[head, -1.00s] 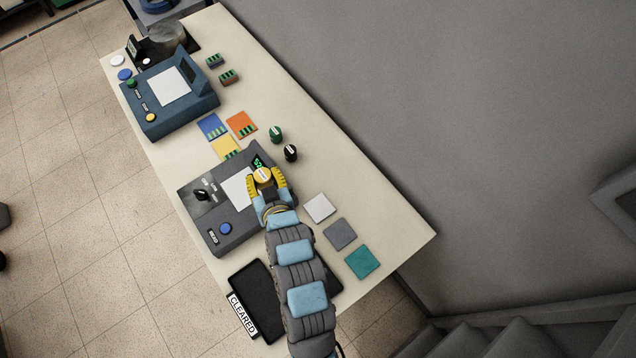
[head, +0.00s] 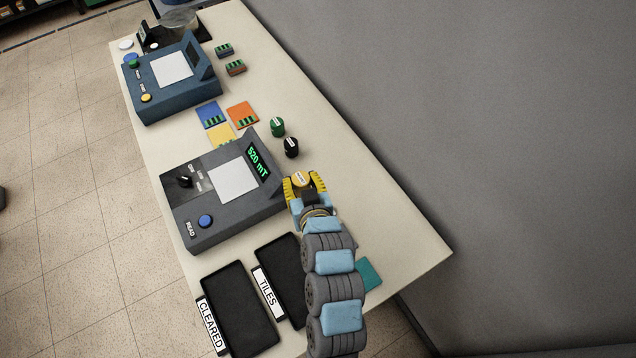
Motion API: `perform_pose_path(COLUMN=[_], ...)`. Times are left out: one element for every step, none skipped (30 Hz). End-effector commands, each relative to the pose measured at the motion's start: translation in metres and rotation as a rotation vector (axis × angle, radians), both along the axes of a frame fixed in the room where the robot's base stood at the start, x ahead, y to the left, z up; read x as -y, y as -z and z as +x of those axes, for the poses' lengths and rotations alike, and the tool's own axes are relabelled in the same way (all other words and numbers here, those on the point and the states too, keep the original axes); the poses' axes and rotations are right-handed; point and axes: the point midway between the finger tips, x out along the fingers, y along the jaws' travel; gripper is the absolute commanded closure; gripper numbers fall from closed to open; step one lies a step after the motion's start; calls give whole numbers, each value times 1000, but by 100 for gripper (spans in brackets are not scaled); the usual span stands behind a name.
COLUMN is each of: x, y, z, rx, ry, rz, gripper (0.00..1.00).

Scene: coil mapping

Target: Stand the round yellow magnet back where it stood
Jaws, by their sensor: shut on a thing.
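The round yellow magnet (head: 300,180) has a pale label on its top. My gripper (head: 302,183) is shut on it, with yellow fingers on either side. In the picture, gripper and magnet are just right of the dark grey meter (head: 215,208), whose green display (head: 257,161) reads 520 mT. How high the magnet is above the table I cannot tell. A green round magnet (head: 277,127) and a black round magnet (head: 291,147) stand on the table just above my gripper in the picture.
The TILES tray (head: 279,258) and CLEARED tray (head: 240,310) lie below the meter. A teal tile (head: 369,274) shows beside my arm, which hides the other tiles. Blue, orange and yellow cards lie above the meter. The table (head: 385,215) is bare on the right.

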Motion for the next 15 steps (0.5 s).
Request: perform_pose_path(x=[0, 0, 0, 0, -1, -1, -1, -1, -1, -1, -1, 0, 0, 0, 0], y=[6, 7, 8, 9, 9, 10, 10, 11, 12, 13, 14, 16, 18, 21, 24], z=[0, 0, 0, 0, 0, 1, 2, 4, 7, 10, 14, 19, 24, 29, 35], rx=[2, 2, 2, 1, 1, 1, 0, 0, 0, 1, 2, 2, 2, 1, 0], ry=[-4, -7, -9, -10, -12, -13, -13, -14, -14, -15, -15, -16, -16, -15, -16], rz=[-1, -2, -4, -4, -5, -5, -6, -6, -6, -5, -5, -6, -6, -5, -7], gripper=[97, 97, 97, 97, 97, 97, 97, 97, 97, 97, 97, 97, 97, 97, 97])
